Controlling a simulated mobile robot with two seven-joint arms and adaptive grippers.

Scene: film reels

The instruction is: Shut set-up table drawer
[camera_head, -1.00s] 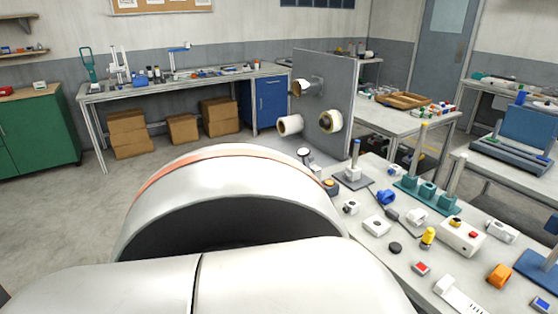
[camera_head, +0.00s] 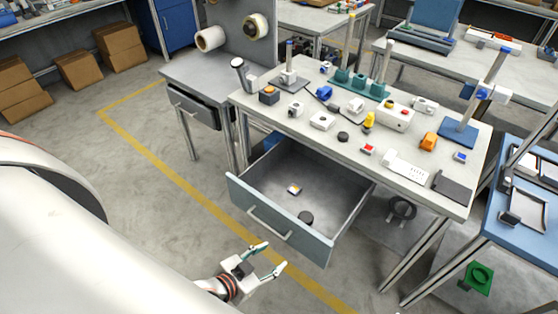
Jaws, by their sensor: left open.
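The set-up table (camera_head: 310,139) stands in the middle right with many small parts on its top. Its drawer (camera_head: 275,224) is pulled far out toward me, with a grey front and a bar handle (camera_head: 269,223). My right gripper is not in view.
A smaller grey table (camera_head: 196,72) with its own drawer (camera_head: 193,106) and an upright panel with rolls adjoins at the left. A blue table (camera_head: 523,215) stands at the right. A yellow line (camera_head: 186,186) crosses the open floor. Cardboard boxes (camera_head: 119,46) stand at the back left.

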